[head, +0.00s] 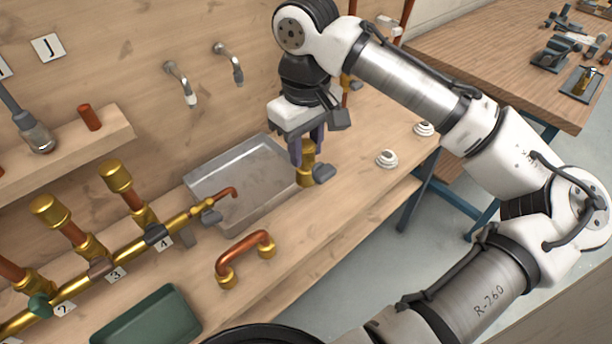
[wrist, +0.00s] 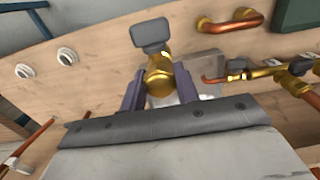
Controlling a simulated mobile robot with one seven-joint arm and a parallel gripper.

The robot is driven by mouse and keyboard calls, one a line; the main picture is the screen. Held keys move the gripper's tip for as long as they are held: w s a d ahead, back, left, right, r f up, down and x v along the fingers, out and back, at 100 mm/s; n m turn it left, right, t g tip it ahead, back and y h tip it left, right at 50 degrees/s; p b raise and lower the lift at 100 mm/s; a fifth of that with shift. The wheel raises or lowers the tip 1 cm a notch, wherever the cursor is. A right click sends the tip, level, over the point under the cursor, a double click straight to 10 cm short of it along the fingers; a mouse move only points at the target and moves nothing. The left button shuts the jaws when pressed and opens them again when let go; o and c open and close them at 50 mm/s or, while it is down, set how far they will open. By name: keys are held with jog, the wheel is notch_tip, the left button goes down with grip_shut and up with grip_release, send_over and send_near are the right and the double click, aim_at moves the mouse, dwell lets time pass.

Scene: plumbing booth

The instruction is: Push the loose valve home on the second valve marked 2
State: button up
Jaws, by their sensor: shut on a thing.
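My gripper (head: 308,152) is shut on a brass valve (head: 306,174) with a grey lever handle, just right of the metal tray. In the wrist view, the valve (wrist: 160,76) sits between the two fingers, its grey handle (wrist: 150,35) pointing away from my palm. I cannot tell whether its lower end touches the bench.
A shallow metal tray (head: 222,196) lies beside the back wall. A copper U-bend (head: 245,256) and a green tray (head: 148,318) lie in front of the pipe run. Upright copper branches with brass caps (head: 117,175) rise from the run. Two white fittings (head: 386,158) sit at the right.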

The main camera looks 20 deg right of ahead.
notch_tip(320, 180, up, 5)
jog(key=shift+r, duration=0.15)
jog(key=shift+r+p, duration=2.4)
jog(key=shift+p, duration=0.05)
jog(key=shift+w+f, duration=0.1)
jog(key=shift+f, duration=0.05)
